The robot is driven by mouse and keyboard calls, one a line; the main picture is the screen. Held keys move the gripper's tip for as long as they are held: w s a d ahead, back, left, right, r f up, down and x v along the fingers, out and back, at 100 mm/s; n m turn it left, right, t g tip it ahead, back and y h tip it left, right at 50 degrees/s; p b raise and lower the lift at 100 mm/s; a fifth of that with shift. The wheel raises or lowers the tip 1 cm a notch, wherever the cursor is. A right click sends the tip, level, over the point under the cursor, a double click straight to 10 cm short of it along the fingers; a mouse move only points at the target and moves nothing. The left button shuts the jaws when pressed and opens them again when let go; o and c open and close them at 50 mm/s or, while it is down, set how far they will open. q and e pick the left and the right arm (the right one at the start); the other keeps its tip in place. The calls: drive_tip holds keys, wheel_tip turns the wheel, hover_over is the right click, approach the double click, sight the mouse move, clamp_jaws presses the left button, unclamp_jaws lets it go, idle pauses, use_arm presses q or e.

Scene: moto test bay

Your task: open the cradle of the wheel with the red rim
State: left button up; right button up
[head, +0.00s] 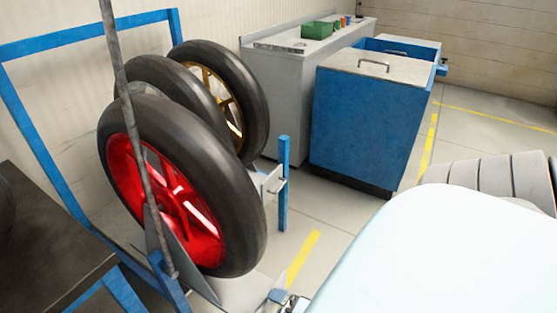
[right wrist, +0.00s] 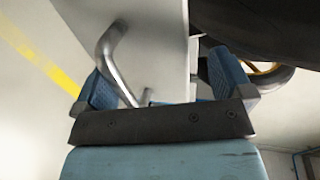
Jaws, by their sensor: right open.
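The wheel with the red rim (head: 178,205) stands upright in a blue-framed rack at the left of the head view, nearest to me. A grey plate of its cradle (head: 160,240) shows against its near side. My right gripper (right wrist: 160,72) is open in the right wrist view. A bent metal handle (right wrist: 116,62) on a pale grey plate (right wrist: 165,35) lies between its fingers, closer to the left finger. The fingers do not clamp it. A dark tyre (right wrist: 255,25) is beyond the right finger. My left gripper is not in view.
Two more wheels stand behind, one with a gold rim (head: 208,78). A blue post (head: 283,190) rises beside the rack. A blue cabinet (head: 358,125) and grey bench (head: 278,95) stand behind. A dark table (head: 50,230) is at the left.

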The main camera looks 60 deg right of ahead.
drive_tip(key=shift+o, duration=0.2)
wheel_tip(320, 180, up, 11)
drive_tip(key=w+p, duration=0.1)
drive_tip(key=p, duration=0.2)
drive_tip(key=shift+w+d+f, duration=0.15)
drive_tip(key=shift+w+d, duration=0.1)
drive_tip(key=shift+t, duration=0.3)
drive_tip(key=r, duration=0.3)
drive_tip(key=s+r+p, duration=0.1)
drive_tip(key=shift+a+r, duration=0.15)
drive_tip(key=shift+a, duration=0.1)
drive_tip(key=c, duration=0.8)
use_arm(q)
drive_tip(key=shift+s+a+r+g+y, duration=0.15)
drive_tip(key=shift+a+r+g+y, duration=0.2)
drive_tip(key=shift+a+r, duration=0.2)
use_arm(e)
drive_tip(key=shift+o, duration=0.2)
drive_tip(key=shift+r, duration=0.6)
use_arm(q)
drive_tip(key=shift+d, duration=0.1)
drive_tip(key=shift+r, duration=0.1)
